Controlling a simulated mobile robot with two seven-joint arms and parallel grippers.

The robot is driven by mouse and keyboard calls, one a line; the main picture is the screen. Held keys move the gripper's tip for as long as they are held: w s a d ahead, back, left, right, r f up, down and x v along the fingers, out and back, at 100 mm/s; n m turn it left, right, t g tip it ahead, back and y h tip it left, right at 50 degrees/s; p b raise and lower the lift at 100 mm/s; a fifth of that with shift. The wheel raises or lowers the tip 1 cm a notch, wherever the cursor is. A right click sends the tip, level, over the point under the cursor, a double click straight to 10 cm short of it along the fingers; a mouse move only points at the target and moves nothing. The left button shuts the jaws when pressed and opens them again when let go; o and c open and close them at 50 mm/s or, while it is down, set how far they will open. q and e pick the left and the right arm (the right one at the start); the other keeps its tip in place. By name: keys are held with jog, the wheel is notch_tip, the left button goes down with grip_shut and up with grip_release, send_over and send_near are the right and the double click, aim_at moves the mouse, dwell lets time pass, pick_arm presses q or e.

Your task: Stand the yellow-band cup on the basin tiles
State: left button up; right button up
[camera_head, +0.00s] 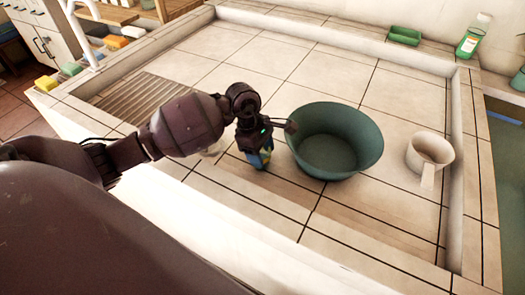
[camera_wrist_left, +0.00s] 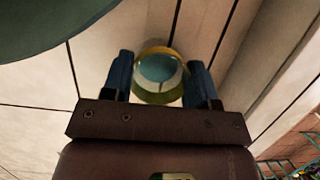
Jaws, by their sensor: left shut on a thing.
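The yellow-band cup (camera_wrist_left: 158,75) sits between the two fingers of my left gripper (camera_wrist_left: 160,88) in the left wrist view. I look down into its pale blue inside, with yellow around the rim and side. My left gripper (camera_head: 258,158) is shut on it, low over the basin tiles (camera_head: 262,200), just left of the green bowl. My right gripper is not in view.
A large green bowl (camera_head: 335,140) stands close right of my gripper. A white handled scoop (camera_head: 430,152) stands further right. A green tray (camera_head: 404,36) and bottle (camera_head: 472,38) are on the back ledge. A ribbed board (camera_head: 150,97) lies at left. The front tiles are clear.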

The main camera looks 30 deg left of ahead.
pick_arm(q)
jog(key=o, duration=0.9)
jog(key=shift+r, duration=0.25)
jog(key=p+v, duration=0.1)
jog(key=v, duration=1)
jog(key=shift+a+r+p, duration=0.2)
jog(key=shift+r+p, duration=0.1)
jog(key=shift+r, duration=0.05)
